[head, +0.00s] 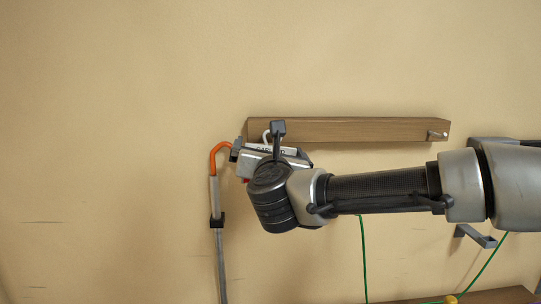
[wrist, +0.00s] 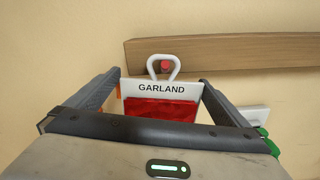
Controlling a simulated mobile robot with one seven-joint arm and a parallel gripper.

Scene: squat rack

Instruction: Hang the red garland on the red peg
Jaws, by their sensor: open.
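The garland is a white card (wrist: 160,89) lettered GARLAND, with red material (wrist: 160,109) below it and a white loop on top. In the wrist view the red peg (wrist: 165,66) shows inside the loop, so the loop appears to be around the peg. My gripper (wrist: 160,82) is open, with one finger on each side of the card and gaps beside it. In the head view my gripper (head: 257,141) is at the left end of the wooden rail (head: 350,130). The white card (head: 283,150) is partly visible there; the peg is hidden.
A bare metal-coloured peg (head: 437,134) sticks out at the rail's right end. An orange hook (head: 219,149) on a grey pole stands close to the left of my gripper. A green cord (head: 364,260) and a grey bracket (head: 477,237) are below my arm. The wall above is clear.

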